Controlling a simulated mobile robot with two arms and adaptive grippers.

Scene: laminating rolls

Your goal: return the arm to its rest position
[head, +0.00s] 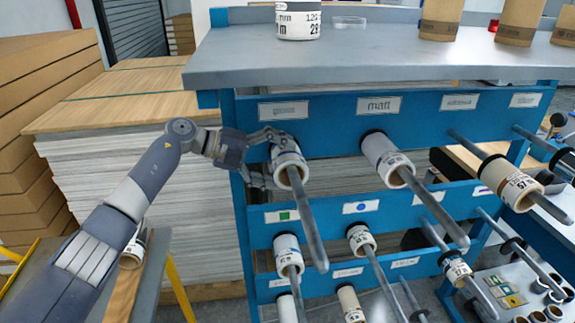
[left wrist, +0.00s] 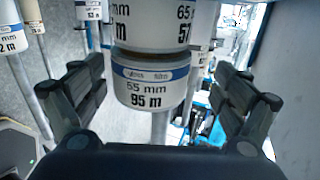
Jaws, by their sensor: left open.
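My left gripper (head: 276,160) is at the top-left spindle of the blue rack, its fingers spread to either side of a white film roll (head: 289,164). In the left wrist view the open fingers (left wrist: 160,103) stand left and right of this roll (left wrist: 150,84), with gaps on both sides. Its label has a blue band and reads 65 mm, 95 m. Another roll (left wrist: 154,28) sits against it on the same spindle. My left arm reaches in from the lower left. My right gripper is out of view.
The blue rack (head: 335,133) has several long spindles pointing outward, some with rolls, such as the matt one (head: 386,157). A grey worktop (head: 380,58) with rolls is above. Stacked boards (head: 130,150) stand left. A loose roll (head: 131,254) lies below my arm.

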